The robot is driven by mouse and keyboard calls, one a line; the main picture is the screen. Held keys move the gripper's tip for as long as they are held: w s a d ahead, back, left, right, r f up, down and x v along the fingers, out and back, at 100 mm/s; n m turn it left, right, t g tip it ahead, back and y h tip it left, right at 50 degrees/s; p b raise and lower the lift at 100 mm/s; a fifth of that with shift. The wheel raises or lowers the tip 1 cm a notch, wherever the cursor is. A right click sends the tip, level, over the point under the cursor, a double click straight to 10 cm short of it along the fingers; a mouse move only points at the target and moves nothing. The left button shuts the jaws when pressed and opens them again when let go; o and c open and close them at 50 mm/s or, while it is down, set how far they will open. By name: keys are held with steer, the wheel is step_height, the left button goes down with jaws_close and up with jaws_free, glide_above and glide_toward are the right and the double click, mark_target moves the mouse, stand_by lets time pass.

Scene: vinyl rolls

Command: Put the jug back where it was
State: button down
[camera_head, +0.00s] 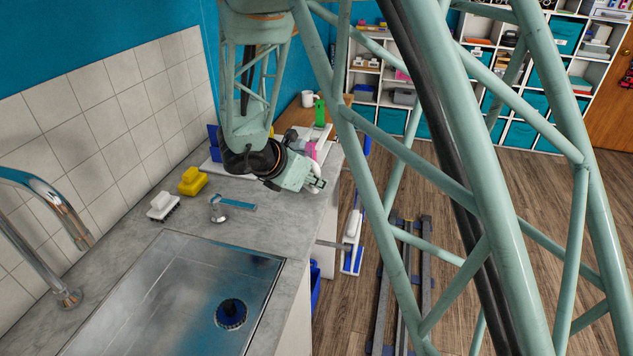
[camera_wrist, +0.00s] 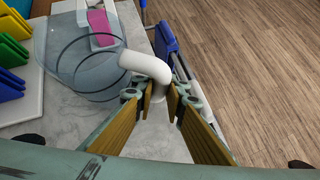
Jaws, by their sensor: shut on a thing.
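The jug (camera_wrist: 85,65) is a clear, bluish vessel with a white curved handle (camera_wrist: 146,65), at the upper left of the wrist view. My gripper (camera_wrist: 164,100) is shut on the lower part of the handle, between its yellow-brown finger pads. The jug is over or on the grey counter; I cannot tell whether its base touches. In the head view my gripper (camera_head: 317,184) is near the counter's right edge, beside the white handle (camera_head: 314,171). The jug's clear body is hard to make out there.
A white board (camera_wrist: 20,108) with green and yellow items stands left of the jug. A pink item (camera_head: 310,149) is behind it. The sink (camera_head: 170,300), faucet, yellow brush (camera_head: 192,181) and white brush (camera_head: 163,206) are left. Blue-handled tools hang off the counter's right side.

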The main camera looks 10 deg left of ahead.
steer(key=shift+f+b, duration=0.6)
steer(key=shift+b, duration=0.25)
stand_by(0.5)
steer(key=c, duration=2.5)
jaws_free()
steer(key=shift+c, duration=0.2)
steer(key=shift+o, duration=0.7)
steer(key=o, duration=1.1)
steer(key=shift+c, duration=0.2)
steer(key=shift+s+a, duration=0.1)
steer(key=shift+s, duration=0.05)
steer(key=shift+s+a+b, duration=0.3)
steer(key=shift+s+a, duration=0.25)
steer(key=shift+s, duration=0.8)
steer(key=shift+s+a+b, duration=0.3)
steer(key=shift+s+a, duration=0.2)
steer(key=shift+s, duration=0.85)
steer(key=shift+s+a+b, duration=0.3)
steer(key=shift+s+a, duration=0.25)
steer(key=shift+s, duration=0.8)
